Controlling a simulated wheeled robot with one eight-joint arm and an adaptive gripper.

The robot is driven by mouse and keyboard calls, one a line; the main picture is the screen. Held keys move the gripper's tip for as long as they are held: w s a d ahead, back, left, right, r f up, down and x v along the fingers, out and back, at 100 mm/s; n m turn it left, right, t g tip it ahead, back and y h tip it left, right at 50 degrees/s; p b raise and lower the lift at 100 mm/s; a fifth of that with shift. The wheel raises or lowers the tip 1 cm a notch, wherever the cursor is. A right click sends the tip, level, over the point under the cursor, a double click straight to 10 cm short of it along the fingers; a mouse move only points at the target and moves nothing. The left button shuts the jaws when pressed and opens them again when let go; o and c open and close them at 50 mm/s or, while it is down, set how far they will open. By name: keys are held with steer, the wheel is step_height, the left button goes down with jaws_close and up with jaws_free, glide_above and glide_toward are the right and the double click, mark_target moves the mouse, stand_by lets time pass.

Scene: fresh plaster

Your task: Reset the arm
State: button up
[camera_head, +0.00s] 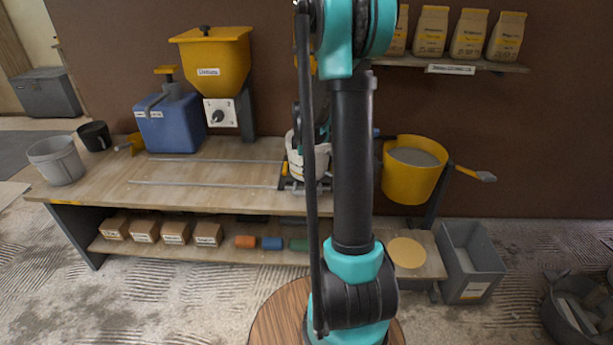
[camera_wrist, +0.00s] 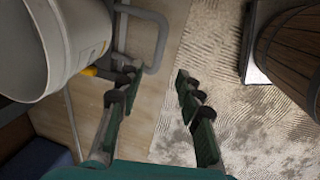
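My gripper (camera_wrist: 155,76) shows in the wrist view with its two dark green fingers spread apart and nothing between them. A white bucket (camera_wrist: 70,35) stands close by at the upper left of that view, left of the fingers and apart from them. In the head view my arm crosses the middle, and the gripper is mostly hidden behind it. The white bucket (camera_head: 321,163) shows there partly behind the arm, on the wooden bench (camera_head: 225,178).
On the bench stand a blue container (camera_head: 172,125), a yellow hopper (camera_head: 215,57) and a grey bucket (camera_head: 57,162). A yellow bucket (camera_head: 411,180) is right of my arm. A shelf of bags (camera_head: 450,62) is above. A grey bin (camera_head: 470,262) stands on the floor.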

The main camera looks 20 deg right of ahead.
steer(key=shift+r, duration=0.2)
steer(key=shift+s, duration=0.1)
steer(key=s+a+m, duration=0.2)
steer(key=s+m, duration=0.2)
steer(key=s, duration=0.5)
steer(key=s+a+m+t, duration=0.1)
steer(key=s+a+m, duration=0.2)
steer(key=s+m, duration=0.2)
steer(key=s+a+m+t, duration=0.1)
steer(key=s+a+m, duration=0.2)
steer(key=s, duration=0.9)
steer(key=shift+s+r+m+y, duration=0.2)
steer(key=shift+s+m+y, duration=0.15)
steer(key=shift+m, duration=0.65)
